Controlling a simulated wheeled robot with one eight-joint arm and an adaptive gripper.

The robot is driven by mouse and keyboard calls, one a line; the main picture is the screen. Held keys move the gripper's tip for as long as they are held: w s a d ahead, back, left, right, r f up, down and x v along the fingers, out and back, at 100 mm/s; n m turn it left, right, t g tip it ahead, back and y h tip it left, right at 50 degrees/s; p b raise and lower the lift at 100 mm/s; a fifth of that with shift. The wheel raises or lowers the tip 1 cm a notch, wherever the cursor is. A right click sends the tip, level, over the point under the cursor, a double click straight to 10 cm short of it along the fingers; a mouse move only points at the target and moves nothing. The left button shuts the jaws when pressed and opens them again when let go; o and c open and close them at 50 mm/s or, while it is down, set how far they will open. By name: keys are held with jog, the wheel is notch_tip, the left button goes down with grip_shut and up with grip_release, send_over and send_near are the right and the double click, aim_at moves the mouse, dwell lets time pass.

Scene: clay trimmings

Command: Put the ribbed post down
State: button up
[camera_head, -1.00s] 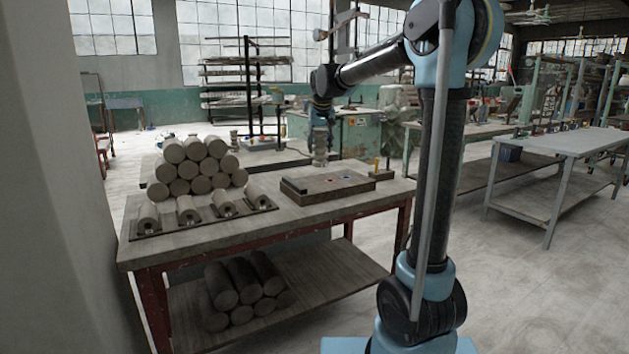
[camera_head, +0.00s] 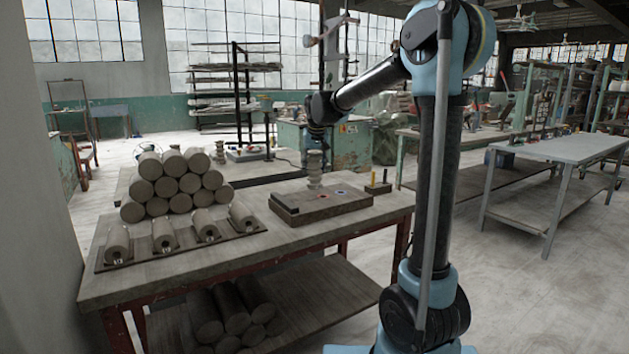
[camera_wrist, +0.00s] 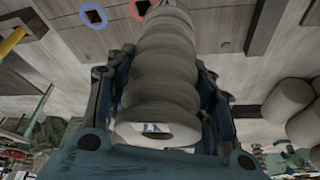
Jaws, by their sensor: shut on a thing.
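The ribbed post (camera_head: 314,168) is a pale grey column with rounded rings. My gripper (camera_head: 316,140) is shut on it and holds it upright over the back part of a flat brown block (camera_head: 322,207) on the table. In the wrist view the post (camera_wrist: 162,70) sits between both fingers of my gripper (camera_wrist: 160,105). Its far end partly covers a red-ringed hole (camera_wrist: 138,8) in the block; a blue-ringed hole (camera_wrist: 94,16) shows to the left. I cannot tell whether the post's lower end touches the block.
Clay cylinders (camera_head: 175,184) are stacked on the left of the wooden table (camera_head: 250,258), behind a rack (camera_head: 180,246) of shorter rolls. A small block with upright pegs (camera_head: 378,185) stands right of the brown block. More cylinders (camera_head: 235,312) lie on the lower shelf.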

aim_at(316, 153)
jog(key=shift+f, duration=2.1)
jog(key=o, duration=1.5)
jog(key=shift+o, duration=0.2)
jog(key=shift+s, duration=0.1)
jog(key=v, duration=1.2)
jog(key=s+d+f, duration=0.4)
jog(key=s+d, duration=0.5)
jog(key=s+d+f, duration=0.5)
jog(key=s+f, duration=0.2)
jog(key=s, duration=0.2)
jog(key=s+d+f+m+g, duration=0.1)
jog(key=s+d+f, duration=0.3)
jog(key=s+f, duration=0.3)
jog(key=s+d+f+m+g+h, duration=0.1)
jog(key=s+d+f, duration=0.4)
jog(key=s+f, duration=0.3)
jog(key=s, duration=0.4)
jog(key=shift+s+d, duration=0.2)
jog(key=shift+d, duration=0.15)
